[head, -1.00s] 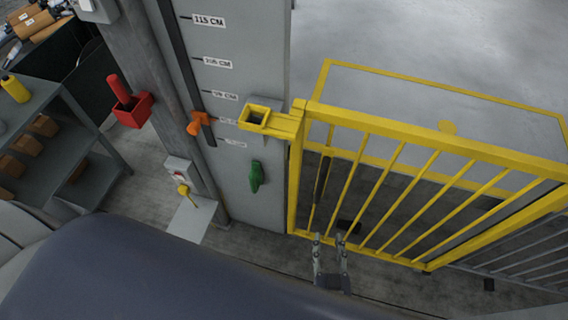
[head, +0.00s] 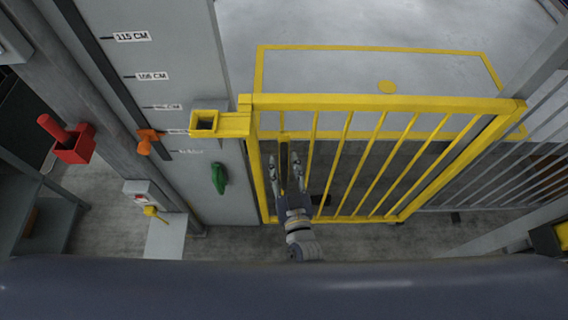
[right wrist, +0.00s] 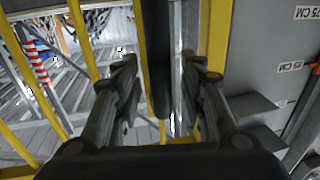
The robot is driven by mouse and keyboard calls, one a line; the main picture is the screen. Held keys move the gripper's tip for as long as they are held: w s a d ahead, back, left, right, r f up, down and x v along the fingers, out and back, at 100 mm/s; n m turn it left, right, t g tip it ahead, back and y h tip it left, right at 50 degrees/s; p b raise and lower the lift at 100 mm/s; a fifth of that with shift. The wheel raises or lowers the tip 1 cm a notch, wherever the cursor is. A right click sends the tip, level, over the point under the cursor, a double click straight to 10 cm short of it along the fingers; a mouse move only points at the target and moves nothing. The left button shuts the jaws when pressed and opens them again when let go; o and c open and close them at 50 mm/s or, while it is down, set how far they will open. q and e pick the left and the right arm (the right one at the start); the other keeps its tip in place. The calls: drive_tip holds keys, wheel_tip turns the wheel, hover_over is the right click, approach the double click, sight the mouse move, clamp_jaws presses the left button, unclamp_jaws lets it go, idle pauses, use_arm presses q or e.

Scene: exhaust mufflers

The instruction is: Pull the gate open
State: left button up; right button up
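The yellow gate (head: 380,104) with upright bars stands across the opening beside the grey pillar. A yellow latch piece (head: 233,124) at its left end reaches across to the pillar. A dark upright handle (head: 284,158) sits at the gate's left side; it also shows large in the right wrist view (right wrist: 157,60). My right gripper (head: 285,163) is open, its fingers pointing at the handle. In the right wrist view the two fingertips (right wrist: 160,64) lie to either side of the handle, with gaps visible. I cannot tell how deep the handle sits between them. My left gripper is not in view.
The grey pillar (head: 187,60) carries height labels, an orange lever (head: 148,140) and a green handle (head: 219,178). A red holder (head: 72,145) and a small switch box (head: 142,194) are at the left. Grey railing (head: 500,180) continues to the right. Floor before the gate is clear.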

drive_tip(key=shift+w, duration=0.25)
drive_tip(key=shift+a, duration=0.1)
clamp_jaws()
drive_tip(key=d+p, duration=0.1)
drive_tip(key=d, duration=1.6)
drive_tip(key=shift+p, duration=0.4)
drive_tip(key=b, duration=0.4)
approach(426, 152)
drive_tip(key=w, duration=0.3)
drive_tip(key=w+a, duration=0.1)
drive_tip(key=w, duration=0.1)
drive_tip(key=shift+w, duration=0.15)
drive_tip(key=shift+f, duration=0.1)
